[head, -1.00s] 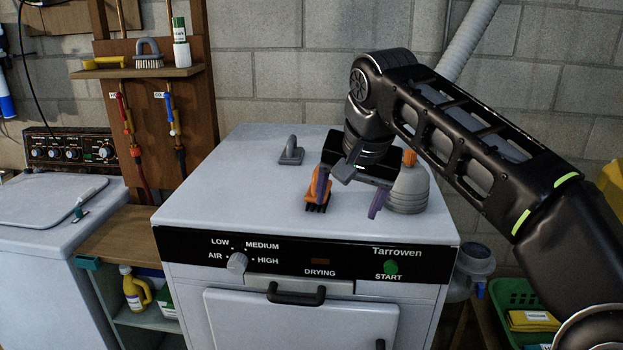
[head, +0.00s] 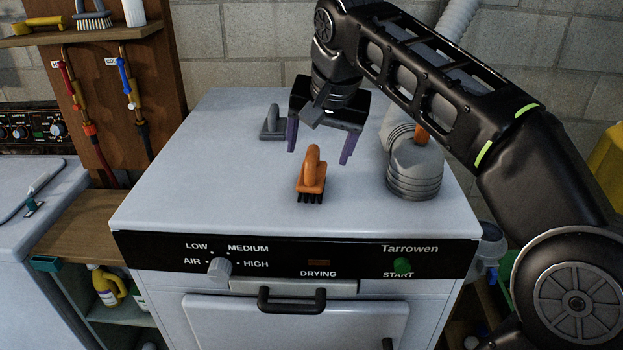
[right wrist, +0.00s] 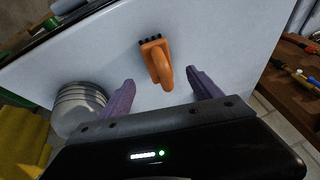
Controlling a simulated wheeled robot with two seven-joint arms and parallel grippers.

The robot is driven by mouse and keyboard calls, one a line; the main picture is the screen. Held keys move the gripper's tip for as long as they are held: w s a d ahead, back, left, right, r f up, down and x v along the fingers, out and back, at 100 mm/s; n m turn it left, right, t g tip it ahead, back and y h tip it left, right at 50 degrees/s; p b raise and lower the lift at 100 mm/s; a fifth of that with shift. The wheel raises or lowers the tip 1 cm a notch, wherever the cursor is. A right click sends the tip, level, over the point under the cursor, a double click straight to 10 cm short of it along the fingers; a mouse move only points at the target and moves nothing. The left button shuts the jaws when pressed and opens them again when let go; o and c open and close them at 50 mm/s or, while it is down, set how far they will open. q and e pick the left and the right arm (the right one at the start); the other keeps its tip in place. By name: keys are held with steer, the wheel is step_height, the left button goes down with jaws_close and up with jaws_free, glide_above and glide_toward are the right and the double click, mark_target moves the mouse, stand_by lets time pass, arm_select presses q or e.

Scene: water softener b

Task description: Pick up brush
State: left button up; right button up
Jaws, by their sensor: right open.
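In the right wrist view the brush (right wrist: 158,62) shows ahead of and between the open fingertips (right wrist: 161,88), apart from both. My left gripper is not in view.
A grey handled brush-like object (head: 271,124) sits at the back left. A shelf (head: 80,35) holds another brush and a white bottle. The dryer top's left front is clear.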

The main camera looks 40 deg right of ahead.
mark_target(315, 173)
steer(key=shift+b+x, duration=0.6)
steer(key=shift+x, duration=0.5)
steer(key=shift+p+x, duration=0.6)
steer(key=shift+x, duration=1.95)
steer(key=shift+d, duration=0.15)
steer(key=shift+r, duration=0.1)
steer(key=shift+c, duration=0.2)
steer(key=c, duration=1.5)
